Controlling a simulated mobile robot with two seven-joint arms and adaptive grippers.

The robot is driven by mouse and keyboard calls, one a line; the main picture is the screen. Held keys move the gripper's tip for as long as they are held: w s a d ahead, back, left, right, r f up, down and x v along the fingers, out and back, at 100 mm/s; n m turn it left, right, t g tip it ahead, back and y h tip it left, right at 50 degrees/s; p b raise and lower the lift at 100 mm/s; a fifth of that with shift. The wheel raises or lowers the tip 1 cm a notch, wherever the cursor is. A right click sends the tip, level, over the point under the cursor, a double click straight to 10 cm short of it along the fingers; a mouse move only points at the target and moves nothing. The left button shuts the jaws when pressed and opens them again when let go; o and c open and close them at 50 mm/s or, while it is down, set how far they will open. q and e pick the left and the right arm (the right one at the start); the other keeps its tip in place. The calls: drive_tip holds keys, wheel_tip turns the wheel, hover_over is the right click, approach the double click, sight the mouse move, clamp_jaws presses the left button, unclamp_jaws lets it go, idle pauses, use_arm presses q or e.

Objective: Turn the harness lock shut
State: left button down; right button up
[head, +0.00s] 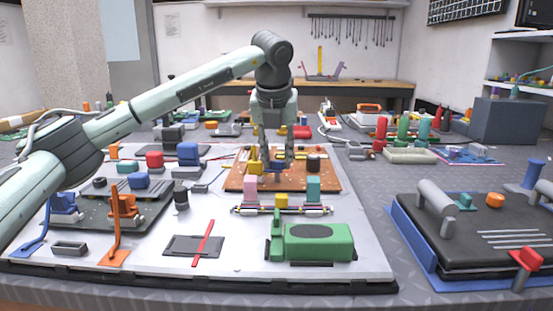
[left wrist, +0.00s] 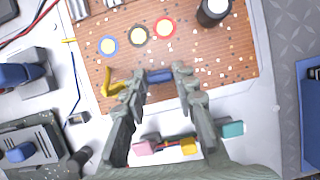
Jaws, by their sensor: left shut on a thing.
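My left gripper (head: 277,163) reaches down onto the near part of the brown circuit board (head: 235,180). In the left wrist view its fingers (left wrist: 159,76) are shut on a small dark blue piece (left wrist: 158,77), which looks like the harness lock; the fingers partly hide it. Its turned angle is hard to tell. The harness (head: 282,210), with pink, yellow and teal connectors, lies along the board's near edge, and its yellow connector (left wrist: 188,146) also shows in the left wrist view. My right gripper is not in view.
A yellow bent piece (left wrist: 112,84) stands left of the fingers, and a dark cylinder (left wrist: 212,10) stands on the board. A green box-like part (head: 315,243) and a red bar (head: 203,242) lie nearer. A black panel (head: 470,240) stands at right.

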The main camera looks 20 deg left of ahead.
use_arm(q)
drive_tip(key=shift+n, duration=0.5)
drive_tip(key=c, duration=1.2)
unclamp_jaws()
drive_tip(key=v, duration=0.8)
drive_tip(key=shift+d, duration=0.15)
drive_tip(key=shift+f, duration=0.1)
